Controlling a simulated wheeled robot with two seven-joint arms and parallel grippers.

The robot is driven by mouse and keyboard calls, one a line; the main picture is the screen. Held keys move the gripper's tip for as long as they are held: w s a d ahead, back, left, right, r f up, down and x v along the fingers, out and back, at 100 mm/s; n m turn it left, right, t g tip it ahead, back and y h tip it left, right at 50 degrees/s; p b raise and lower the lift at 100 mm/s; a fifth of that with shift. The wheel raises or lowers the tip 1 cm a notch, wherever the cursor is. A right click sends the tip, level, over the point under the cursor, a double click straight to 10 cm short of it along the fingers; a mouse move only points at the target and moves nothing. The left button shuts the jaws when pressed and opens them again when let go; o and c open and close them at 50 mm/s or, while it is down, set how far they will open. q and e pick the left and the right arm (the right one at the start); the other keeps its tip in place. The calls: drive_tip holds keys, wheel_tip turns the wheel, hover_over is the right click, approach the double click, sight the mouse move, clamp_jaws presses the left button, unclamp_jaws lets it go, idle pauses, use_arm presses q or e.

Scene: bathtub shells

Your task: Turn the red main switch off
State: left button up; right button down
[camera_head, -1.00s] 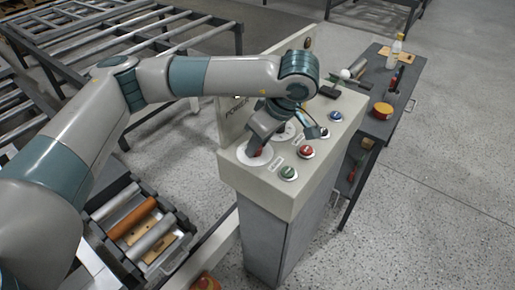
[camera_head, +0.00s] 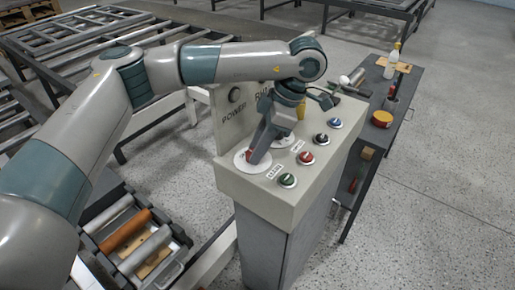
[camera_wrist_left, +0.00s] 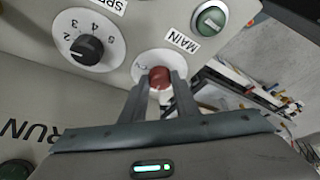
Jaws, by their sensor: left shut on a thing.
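The red main switch (camera_wrist_left: 160,76) is a red knob on a white round plate, low in the middle of the left wrist view. My left gripper (camera_wrist_left: 158,86) is shut on it, with one finger on each side. In the head view the left gripper (camera_head: 254,156) reaches down to the white plate (camera_head: 243,162) at the left corner of the grey control box (camera_head: 233,180). There the fingers mostly hide the knob. A MAIN label (camera_wrist_left: 180,40) lies beside the plate in the wrist view. My right gripper is not in view.
Green (camera_head: 287,180), red (camera_head: 306,158), black (camera_head: 321,139) and blue (camera_head: 335,123) buttons line the box top. A numbered dial with a black knob (camera_wrist_left: 86,49) sits close to the switch. An upright POWER panel (camera_head: 228,130) stands behind. A cluttered dark table (camera_head: 408,90) is at right.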

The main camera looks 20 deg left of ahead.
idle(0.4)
use_arm(q)
drive_tip(key=o, duration=1.1)
drive_tip(key=shift+c, duration=0.2)
drive_tip(key=shift+r, duration=0.1)
drive_tip(key=v, duration=1.7)
drive_tip(key=shift+r+b, duration=0.2)
drive_tip(key=shift+b, duration=0.15)
drive_tip(key=shift+w, duration=0.1)
